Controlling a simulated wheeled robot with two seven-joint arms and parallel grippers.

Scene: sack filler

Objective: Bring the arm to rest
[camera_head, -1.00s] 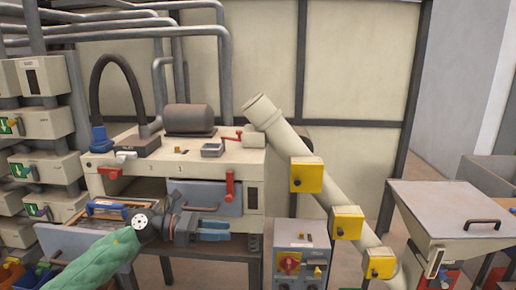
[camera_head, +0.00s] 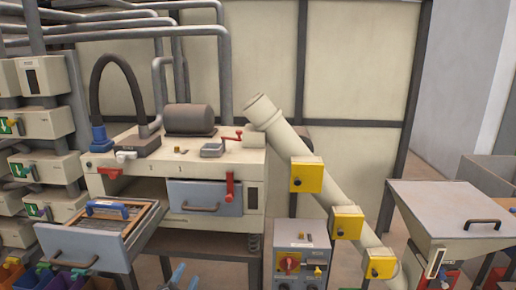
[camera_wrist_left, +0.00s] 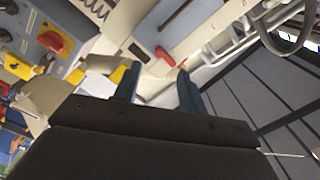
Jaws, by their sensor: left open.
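My left gripper (camera_head: 180,277) shows only as blue fingertips at the bottom edge of the head view, below the front of the sack filler (camera_head: 228,222). In the left wrist view its two blue fingers (camera_wrist_left: 158,88) stand apart with nothing between them, so it is open and empty. The rest of my left arm is out of the head view. My right gripper is in neither view.
The left drawer (camera_head: 84,249) is pulled out, with a blue-handled screen (camera_head: 120,210) in it. The right drawer (camera_head: 205,196) is shut. A control box (camera_head: 302,240) stands right of the gripper, and a grey-lidded hopper (camera_head: 450,208) farther right.

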